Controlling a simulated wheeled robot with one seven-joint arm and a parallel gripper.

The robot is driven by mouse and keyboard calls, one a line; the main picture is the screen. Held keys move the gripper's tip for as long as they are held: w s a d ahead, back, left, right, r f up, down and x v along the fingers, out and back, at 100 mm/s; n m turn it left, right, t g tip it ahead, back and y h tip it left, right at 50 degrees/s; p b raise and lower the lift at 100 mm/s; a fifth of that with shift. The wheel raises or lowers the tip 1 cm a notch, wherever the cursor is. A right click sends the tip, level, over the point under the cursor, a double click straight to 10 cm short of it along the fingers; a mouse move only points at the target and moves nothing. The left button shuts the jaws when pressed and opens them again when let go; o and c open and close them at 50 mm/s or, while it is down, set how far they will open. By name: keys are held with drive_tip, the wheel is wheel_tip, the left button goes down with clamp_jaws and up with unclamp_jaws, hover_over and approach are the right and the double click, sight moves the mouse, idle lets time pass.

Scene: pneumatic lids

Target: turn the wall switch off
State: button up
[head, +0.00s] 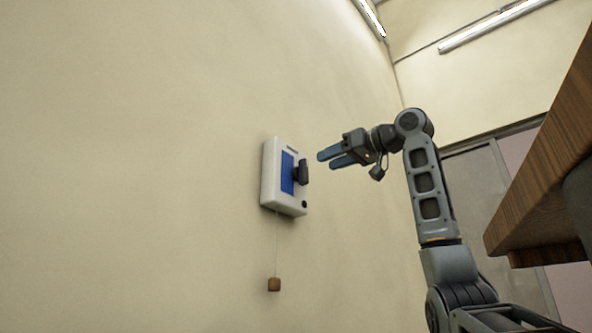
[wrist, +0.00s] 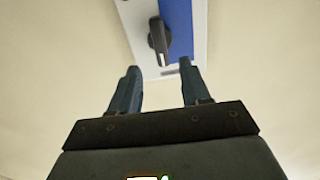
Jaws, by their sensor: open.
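The wall switch (head: 270,172) is a white box on the wall with a blue face and a dark knob (head: 302,172) sticking out of it. In the wrist view the switch box (wrist: 137,22) is at the top, and its dark knob (wrist: 159,38) is tilted slightly from upright. My gripper (head: 325,159) is open and empty, to the right of the knob and apart from it. In the wrist view my two blue fingertips (wrist: 160,70) point towards the box, with the knob ahead of the gap between them.
A small brown block (head: 274,284) hangs on a thin cord below the switch box. A small dark round part (head: 304,204) is at the box's lower right corner. A wooden tabletop (head: 535,170) is at the right. The wall around the switch is bare.

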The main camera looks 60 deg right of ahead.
sight(307, 168)
drive_tip(key=p+x, duration=0.2)
drive_tip(key=x, duration=0.5)
drive_tip(key=shift+w, duration=0.4)
drive_tip(key=shift+c, duration=0.4)
clamp_jaws()
